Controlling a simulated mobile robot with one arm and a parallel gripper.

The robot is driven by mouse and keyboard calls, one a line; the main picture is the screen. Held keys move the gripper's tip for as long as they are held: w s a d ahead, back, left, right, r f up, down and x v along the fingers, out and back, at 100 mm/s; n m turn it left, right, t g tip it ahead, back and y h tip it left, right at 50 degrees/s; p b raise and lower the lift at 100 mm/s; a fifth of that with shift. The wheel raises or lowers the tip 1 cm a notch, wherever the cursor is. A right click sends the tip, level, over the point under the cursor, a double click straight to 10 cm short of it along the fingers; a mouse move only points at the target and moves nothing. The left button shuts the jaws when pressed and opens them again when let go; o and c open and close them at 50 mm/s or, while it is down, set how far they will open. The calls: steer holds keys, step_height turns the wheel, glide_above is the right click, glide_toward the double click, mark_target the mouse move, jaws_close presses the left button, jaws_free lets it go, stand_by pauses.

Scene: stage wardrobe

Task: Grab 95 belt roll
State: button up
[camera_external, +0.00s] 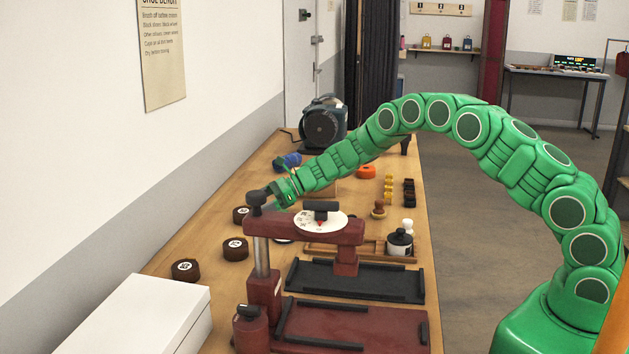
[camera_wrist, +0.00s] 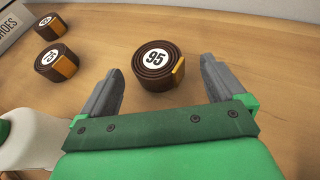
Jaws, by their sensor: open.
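The 95 belt roll (camera_wrist: 153,66) is a dark brown coil with a white label reading 95 and a tan end on its right side. In the wrist view it lies flat on the wooden table, between and slightly beyond the fingertips of my gripper (camera_wrist: 159,72). The gripper is open and empty, with a gap on both sides of the roll. In the external view my gripper (camera_external: 273,194) is low over the table behind the red press. The dark roll (camera_external: 240,214) beside it seems to be the same one; its label is not readable there.
Two similar rolls lie left in the wrist view, one (camera_wrist: 52,28) behind the other (camera_wrist: 57,64). A white box (camera_external: 140,320) stands front left. A dark blower (camera_external: 323,125) stands behind.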

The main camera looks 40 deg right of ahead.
mark_target(243, 210)
steer(key=shift+s+x, duration=0.2)
steer(key=shift+x, duration=2.15)
steer(key=shift+c, duration=0.2)
steer(key=c, duration=1.1)
steer(key=shift+r, duration=0.1)
